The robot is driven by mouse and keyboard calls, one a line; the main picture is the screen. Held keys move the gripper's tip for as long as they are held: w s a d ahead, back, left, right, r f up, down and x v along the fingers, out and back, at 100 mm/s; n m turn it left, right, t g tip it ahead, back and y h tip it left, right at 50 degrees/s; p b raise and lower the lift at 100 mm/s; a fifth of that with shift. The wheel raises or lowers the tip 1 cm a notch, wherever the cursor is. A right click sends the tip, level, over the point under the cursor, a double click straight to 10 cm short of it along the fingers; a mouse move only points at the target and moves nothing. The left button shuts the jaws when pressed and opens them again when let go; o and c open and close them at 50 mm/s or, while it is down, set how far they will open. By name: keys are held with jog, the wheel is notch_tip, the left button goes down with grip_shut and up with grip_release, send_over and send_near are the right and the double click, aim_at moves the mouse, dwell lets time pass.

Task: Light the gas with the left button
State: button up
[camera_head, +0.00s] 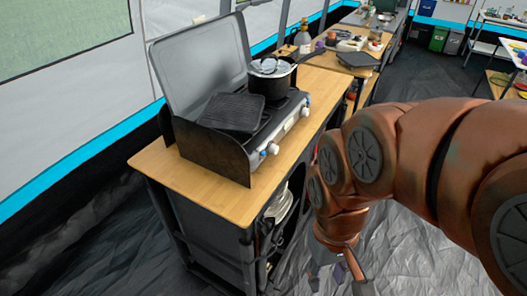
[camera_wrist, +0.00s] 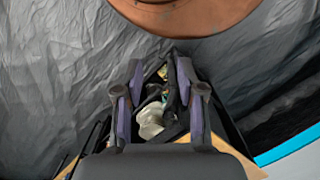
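The gas stove (camera_head: 240,95) stands on a wooden-topped counter with its grey lid raised. Its front panel has a white left knob (camera_head: 273,148) with a small blue button (camera_head: 263,154) beside it, and a white right knob (camera_head: 304,111). A black ridged griddle pan (camera_head: 232,112) sits on the left side and a black pot (camera_head: 271,78) on the right. My gripper (camera_head: 341,272) hangs low to the right of the counter, apart from the stove, partly hidden by my arm. In the wrist view its fingers (camera_wrist: 160,72) are spread and empty.
The counter's bare wooden top (camera_head: 175,168) lies left of and in front of the stove. White dishes (camera_head: 280,203) sit on the shelf below. Bottles and small items stand on the counter behind.

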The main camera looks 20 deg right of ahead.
grip_shut()
dwell(1.3)
